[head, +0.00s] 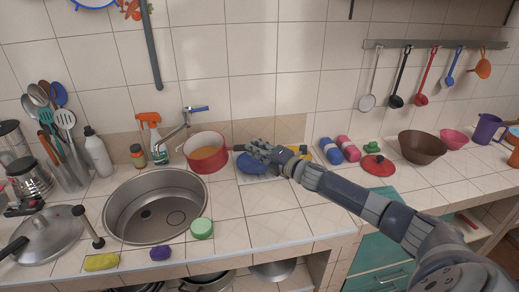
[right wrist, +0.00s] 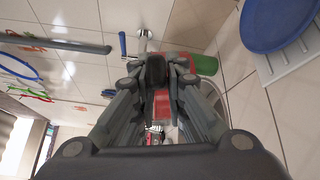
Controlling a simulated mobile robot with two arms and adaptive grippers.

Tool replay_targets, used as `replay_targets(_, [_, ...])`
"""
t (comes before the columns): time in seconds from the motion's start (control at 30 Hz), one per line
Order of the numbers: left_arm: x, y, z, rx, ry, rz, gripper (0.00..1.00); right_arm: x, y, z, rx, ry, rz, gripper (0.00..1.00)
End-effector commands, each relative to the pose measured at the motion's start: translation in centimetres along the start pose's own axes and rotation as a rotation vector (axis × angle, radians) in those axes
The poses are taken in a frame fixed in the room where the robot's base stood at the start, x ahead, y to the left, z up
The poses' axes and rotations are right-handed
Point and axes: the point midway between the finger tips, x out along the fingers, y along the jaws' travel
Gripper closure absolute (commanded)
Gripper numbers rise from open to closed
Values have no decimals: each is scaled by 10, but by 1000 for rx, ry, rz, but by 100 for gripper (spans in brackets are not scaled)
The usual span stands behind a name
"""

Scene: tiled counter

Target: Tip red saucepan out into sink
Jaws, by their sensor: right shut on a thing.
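The red saucepan (head: 207,160) is upright at the back right of the sink, with an orange-tan inside. I cannot tell whether its base touches the counter. My right gripper (head: 246,150) is to its right, shut on its dark handle. In the right wrist view the dark handle (right wrist: 156,70) is between the fingers, with red beyond. The round steel sink (head: 122,212) is at front left of the saucepan and looks empty. My left gripper is not in view.
The tap (head: 186,118) and an orange spray bottle (head: 152,135) stand behind the sink. A green round item (head: 201,228) and a purple sponge (head: 160,253) lie at its front edge. A blue plate (right wrist: 275,20) lies beside the gripper. A red lid (head: 378,166) is farther right.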

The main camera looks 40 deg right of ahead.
Motion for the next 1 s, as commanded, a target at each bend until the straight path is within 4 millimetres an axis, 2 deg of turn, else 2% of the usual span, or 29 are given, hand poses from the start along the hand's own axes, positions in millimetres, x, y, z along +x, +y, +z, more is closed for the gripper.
replay_targets(0.03, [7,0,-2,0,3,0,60,1,-7,-7,-3,2,1,100])
replay_targets(0.13, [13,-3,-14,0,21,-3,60,1,-11,-13,-22,-1,2,100])
replay_targets(0.3, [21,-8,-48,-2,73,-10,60,2,-19,-26,-49,-4,2,100])
replay_targets(0.4, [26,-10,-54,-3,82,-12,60,2,-23,-33,-66,-5,3,100])
replay_targets(0.53, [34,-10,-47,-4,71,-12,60,2,-29,-42,-87,-8,3,100])
replay_targets(0.77, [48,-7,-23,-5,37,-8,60,3,-39,-59,-127,-12,4,100])
replay_targets(0.93, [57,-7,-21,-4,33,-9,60,4,-47,-72,-155,-16,4,100])
replay_targets(1.0, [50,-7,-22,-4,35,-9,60,2,-34,-70,-197,-20,7,100])
